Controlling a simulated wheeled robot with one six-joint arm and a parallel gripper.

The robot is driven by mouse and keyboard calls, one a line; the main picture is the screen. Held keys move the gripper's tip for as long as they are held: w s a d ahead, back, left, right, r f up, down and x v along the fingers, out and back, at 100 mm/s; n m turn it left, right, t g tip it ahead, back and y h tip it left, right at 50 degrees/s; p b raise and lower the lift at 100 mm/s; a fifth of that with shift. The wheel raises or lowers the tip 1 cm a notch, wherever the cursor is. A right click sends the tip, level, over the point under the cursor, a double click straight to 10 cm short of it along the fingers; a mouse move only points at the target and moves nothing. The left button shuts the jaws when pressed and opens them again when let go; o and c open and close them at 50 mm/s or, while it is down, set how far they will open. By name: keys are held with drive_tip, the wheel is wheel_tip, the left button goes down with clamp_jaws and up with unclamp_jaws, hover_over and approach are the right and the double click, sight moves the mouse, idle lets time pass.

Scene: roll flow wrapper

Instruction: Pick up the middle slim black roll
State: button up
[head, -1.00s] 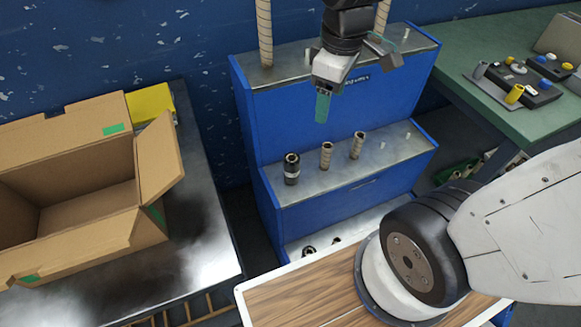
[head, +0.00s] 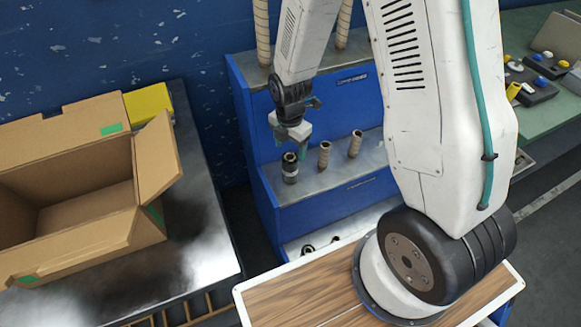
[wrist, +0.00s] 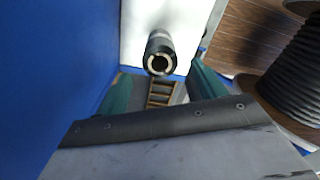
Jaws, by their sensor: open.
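The slim black roll (head: 290,168) with a pale band stands upright on the middle shelf, at the left of the row in the head view. My gripper (head: 297,146) is just above it, pointing down. In the wrist view a black roll (wrist: 160,53) shows its pale ring-shaped end, beyond the gap between the two teal fingers. My gripper (wrist: 161,86) is open there, with nothing between its fingers. The head view does not show clearly whether the fingers touch the roll.
Small dark rolls (head: 308,249) sit on the lowest shelf. An open cardboard box (head: 80,241) is on the left table. My arm hides the rack's right side.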

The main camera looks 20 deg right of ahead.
sight(290, 158)
wheel_tip(290, 158, down, 7)
idle(0.4)
drive_tip(key=c, duration=1.2)
drive_tip(key=shift+o, duration=0.2)
drive_tip(key=shift+r, duration=0.1)
